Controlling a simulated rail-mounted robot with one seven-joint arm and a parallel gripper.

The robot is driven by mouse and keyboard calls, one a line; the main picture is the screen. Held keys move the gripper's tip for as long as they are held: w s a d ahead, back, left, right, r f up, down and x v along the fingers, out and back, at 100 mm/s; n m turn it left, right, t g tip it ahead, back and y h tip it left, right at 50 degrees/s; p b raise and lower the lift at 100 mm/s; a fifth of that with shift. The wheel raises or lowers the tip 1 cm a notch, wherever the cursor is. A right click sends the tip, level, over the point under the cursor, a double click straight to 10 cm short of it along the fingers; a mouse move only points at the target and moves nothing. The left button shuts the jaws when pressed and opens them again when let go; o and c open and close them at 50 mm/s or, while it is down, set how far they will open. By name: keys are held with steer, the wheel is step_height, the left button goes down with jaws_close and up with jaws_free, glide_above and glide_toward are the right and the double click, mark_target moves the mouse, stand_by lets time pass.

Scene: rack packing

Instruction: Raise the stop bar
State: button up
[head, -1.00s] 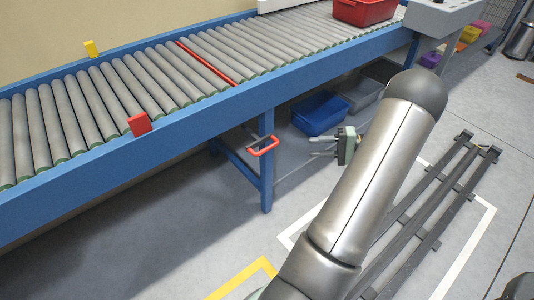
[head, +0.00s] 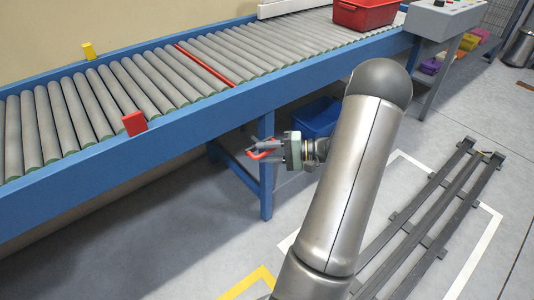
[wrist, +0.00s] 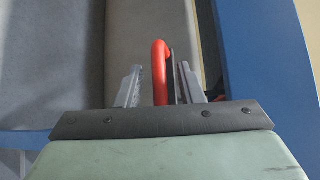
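The red stop bar (head: 207,66) lies between the grey rollers, across the conveyor, and looks about level with them. A red lever handle (head: 262,152) sticks out at the conveyor's front leg, below the side rail. My gripper (head: 257,148) is at this handle. In the wrist view the red handle (wrist: 160,70) stands between the two fingers of my gripper (wrist: 160,86). A gap shows between the left finger and the handle; the right finger is nearer to it. The fingers look open, not closed on it. In the head view the fingers partly hide the handle.
The blue conveyor rail (head: 190,119) and its leg (head: 266,180) are close to my gripper. A blue bin (head: 318,118) stands under the conveyor behind my wrist. A red tote (head: 364,15) sits on the rollers at the far end. A control box (head: 443,20) is at the right.

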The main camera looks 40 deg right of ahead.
jaws_close()
step_height(320, 180, up, 7)
steer(key=p, duration=0.4)
steer(key=shift+f, duration=0.15)
steer(key=shift+w+d, duration=0.1)
jaws_free()
